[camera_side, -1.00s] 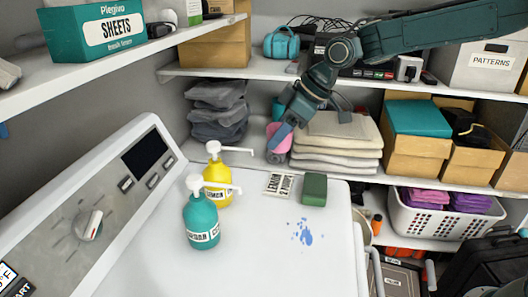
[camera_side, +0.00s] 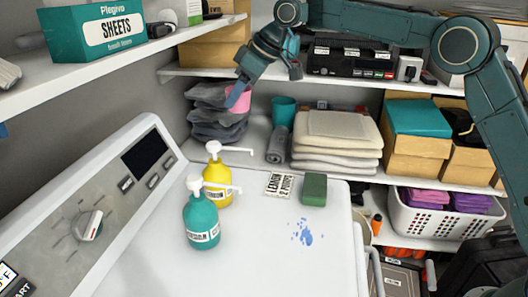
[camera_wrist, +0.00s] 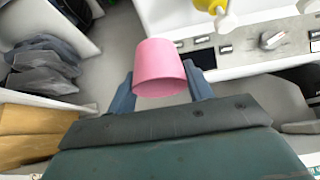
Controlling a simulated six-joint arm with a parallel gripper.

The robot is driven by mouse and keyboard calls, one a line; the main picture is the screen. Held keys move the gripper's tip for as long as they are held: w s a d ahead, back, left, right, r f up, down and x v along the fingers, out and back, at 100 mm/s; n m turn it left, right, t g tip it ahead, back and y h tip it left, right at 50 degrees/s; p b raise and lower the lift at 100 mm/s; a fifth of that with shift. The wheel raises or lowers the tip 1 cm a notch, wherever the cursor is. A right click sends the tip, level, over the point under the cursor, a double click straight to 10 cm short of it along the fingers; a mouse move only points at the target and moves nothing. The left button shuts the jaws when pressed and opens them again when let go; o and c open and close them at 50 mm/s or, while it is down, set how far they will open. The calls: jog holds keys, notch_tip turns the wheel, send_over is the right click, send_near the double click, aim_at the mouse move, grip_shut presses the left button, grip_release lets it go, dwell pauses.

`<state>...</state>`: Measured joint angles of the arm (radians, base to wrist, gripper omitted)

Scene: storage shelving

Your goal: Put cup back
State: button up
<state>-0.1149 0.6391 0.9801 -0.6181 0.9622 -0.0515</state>
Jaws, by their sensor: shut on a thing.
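A pink cup (camera_side: 238,98) is held by my gripper (camera_side: 236,97) in front of the stack of dark grey folded cloths, at the left of the shelf. In the wrist view the pink cup (camera_wrist: 159,68) sits between the two blue fingers of my gripper (camera_wrist: 160,85), which are shut on it. A teal cup (camera_side: 284,111) stands on the shelf beside a rolled grey cloth (camera_side: 277,145).
Dark folded cloths (camera_side: 214,130) and beige towels (camera_side: 335,150) are stacked on the shelf. A yellow pump bottle (camera_side: 216,175), a teal pump bottle (camera_side: 201,222) and a green sponge (camera_side: 314,189) stand on the white machine. An upper shelf edge (camera_side: 340,80) runs near my gripper.

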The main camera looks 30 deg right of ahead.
jog(key=shift+w+a+r, duration=0.3)
jog(key=shift+w+r, duration=0.15)
jog(key=shift+w, duration=0.3)
jog(key=shift+f, duration=0.15)
jog(key=shift+f, duration=9.85)
jog(key=shift+f, duration=0.15)
jog(key=o, duration=1)
